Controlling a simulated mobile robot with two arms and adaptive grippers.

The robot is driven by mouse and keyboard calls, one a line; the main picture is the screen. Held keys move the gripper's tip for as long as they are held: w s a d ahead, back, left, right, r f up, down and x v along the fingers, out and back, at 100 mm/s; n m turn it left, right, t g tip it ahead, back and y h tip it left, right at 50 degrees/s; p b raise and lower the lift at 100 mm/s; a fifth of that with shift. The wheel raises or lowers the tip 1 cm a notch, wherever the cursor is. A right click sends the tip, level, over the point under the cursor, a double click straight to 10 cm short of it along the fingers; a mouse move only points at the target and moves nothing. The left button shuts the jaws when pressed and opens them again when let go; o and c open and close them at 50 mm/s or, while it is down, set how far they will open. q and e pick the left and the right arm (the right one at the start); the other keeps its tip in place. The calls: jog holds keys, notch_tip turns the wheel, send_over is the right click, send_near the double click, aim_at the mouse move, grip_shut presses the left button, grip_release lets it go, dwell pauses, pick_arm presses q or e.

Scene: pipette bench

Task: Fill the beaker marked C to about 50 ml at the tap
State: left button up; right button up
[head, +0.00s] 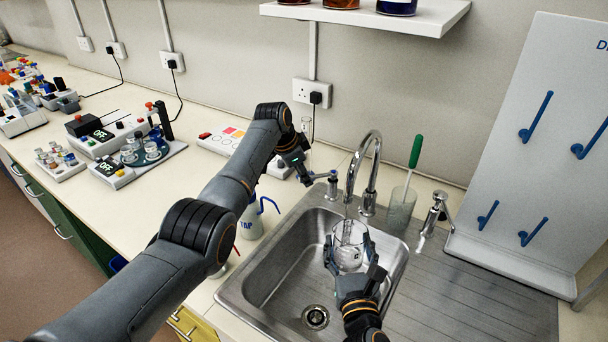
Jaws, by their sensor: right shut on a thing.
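A clear glass beaker (349,258) is held over the sink in my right gripper (351,264), whose fingers are closed around its sides. The beaker is below the spout of the chrome tap (374,150). A thin pale stream appears to run from the spout into the beaker. The letter and the water level are too small to read. My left gripper (307,177) is at the tap's left lever (330,184), close to its end. Whether its fingers touch the lever or are shut is unclear.
The steel sink (285,262) has a drain at its bottom. A glass with a green-handled brush (414,152) and a second small tap (436,212) stand behind it. A wash bottle (250,222) is left of the sink. A pegboard (530,150) stands at right.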

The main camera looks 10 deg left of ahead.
pick_arm(q)
jog(key=shift+w+f, duration=0.1)
jog(key=shift+f, duration=0.3)
jog(key=shift+d, duration=0.1)
jog(key=shift+c, duration=0.4)
grip_shut()
jog(key=shift+s+d+n+t+y, duration=0.15)
jog(key=shift+s+d+n+y, duration=0.5)
jog(key=shift+n, duration=0.6)
jog(key=shift+s+d+n+t+y, duration=0.2)
jog(key=shift+s+d+n+y, duration=0.25)
jog(key=shift+d+n, duration=0.6)
jog(key=shift+s+d+n+t+y, duration=0.15)
jog(key=shift+s+d+n+y, duration=0.4)
jog(key=shift+n, duration=0.85)
jog(key=shift+s, duration=0.15)
jog(key=shift+o, duration=0.4)
grip_release()
jog(key=shift+d, duration=0.1)
